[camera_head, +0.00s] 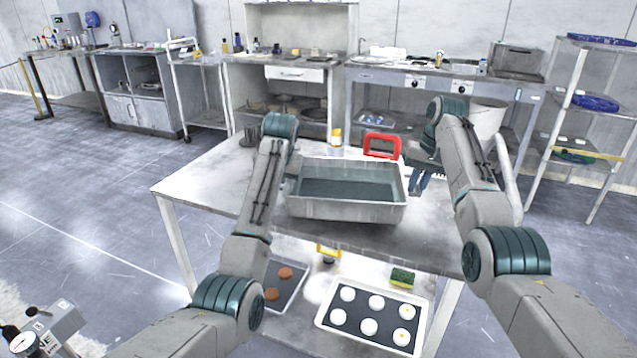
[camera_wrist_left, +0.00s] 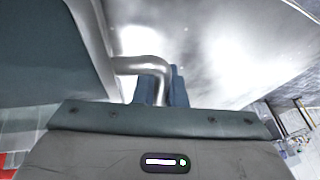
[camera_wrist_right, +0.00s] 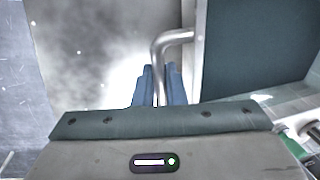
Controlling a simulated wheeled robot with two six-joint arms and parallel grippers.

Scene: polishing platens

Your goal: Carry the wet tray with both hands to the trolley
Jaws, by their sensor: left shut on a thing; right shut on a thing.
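The wet tray (camera_head: 346,208) is a deep grey metal basin with liquid in it, level at the middle of the metal table. I cannot tell whether it touches the tabletop. My right gripper (camera_head: 420,183) is at its right end; in the right wrist view the blue fingers (camera_wrist_right: 160,88) are shut on a bent metal handle (camera_wrist_right: 170,42). My left gripper is mostly hidden behind its arm in the head view; in the left wrist view its fingers (camera_wrist_left: 165,88) are shut on the left handle (camera_wrist_left: 145,64). A wheeled trolley (camera_head: 202,97) stands at the back left.
The metal table (camera_head: 200,180) has bare room left of the tray. A red frame (camera_head: 382,146) and a yellow-capped bottle (camera_head: 337,138) stand behind the tray. Below are a white tray (camera_head: 322,318) of pale discs and a sponge (camera_head: 402,277).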

